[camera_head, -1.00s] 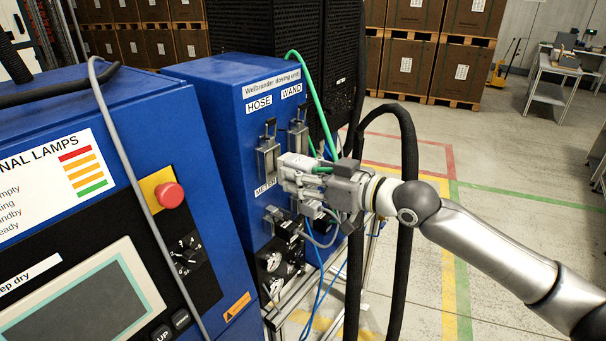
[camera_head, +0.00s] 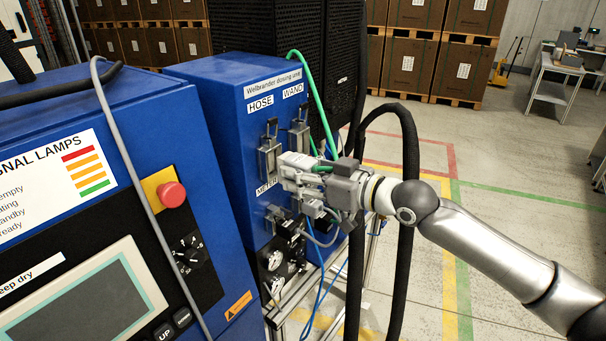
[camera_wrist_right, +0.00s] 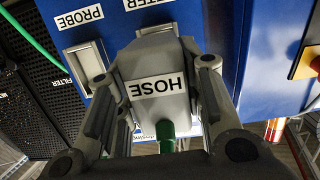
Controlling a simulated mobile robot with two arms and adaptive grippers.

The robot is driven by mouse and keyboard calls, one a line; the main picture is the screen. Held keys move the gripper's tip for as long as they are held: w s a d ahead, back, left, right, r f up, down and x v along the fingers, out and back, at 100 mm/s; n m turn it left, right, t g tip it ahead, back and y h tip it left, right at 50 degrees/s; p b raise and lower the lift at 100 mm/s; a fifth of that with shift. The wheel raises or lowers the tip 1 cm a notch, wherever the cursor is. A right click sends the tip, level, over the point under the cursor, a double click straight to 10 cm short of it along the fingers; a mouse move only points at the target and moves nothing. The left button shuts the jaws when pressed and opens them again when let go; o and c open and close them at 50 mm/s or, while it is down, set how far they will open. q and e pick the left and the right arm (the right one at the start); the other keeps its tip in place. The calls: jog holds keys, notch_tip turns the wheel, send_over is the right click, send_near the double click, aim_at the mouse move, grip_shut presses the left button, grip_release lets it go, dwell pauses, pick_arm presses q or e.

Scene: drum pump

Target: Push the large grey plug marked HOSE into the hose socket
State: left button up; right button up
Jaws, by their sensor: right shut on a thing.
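The large grey plug marked HOSE (camera_wrist_right: 157,88) is held between the fingers of my right gripper (camera_wrist_right: 157,70), which is shut on it. A green hose leaves the plug's near end. In the head view the plug (camera_head: 296,161) points at the blue dosing unit's front. The hose socket (camera_head: 269,158), a metal frame with a lever under the HOSE label, is just left of the plug's front end. In the wrist view the plug hides that socket, so I cannot tell whether its tip is inside. My left gripper is out of view.
The wand socket (camera_head: 299,135) sits right of the hose socket. A METER label (camera_head: 266,187) and lower fittings are below. Black hoses (camera_head: 409,160) hang beside my right wrist. A blue cabinet with a red button (camera_head: 171,195) stands at the left. Open floor lies right.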

jog(key=shift+r+x, duration=0.2)
jog(key=shift+x, duration=0.7)
jog(key=shift+r+x, duration=0.2)
jog(key=shift+x, duration=0.7)
dwell(1.5)
jog(key=o, duration=0.8)
jog(key=shift+a, duration=0.1)
jog(key=o, duration=0.4)
jog(key=shift+w+a+f, duration=0.1)
jog(key=shift+p+v, duration=0.8)
jog(key=shift+v, duration=3.8)
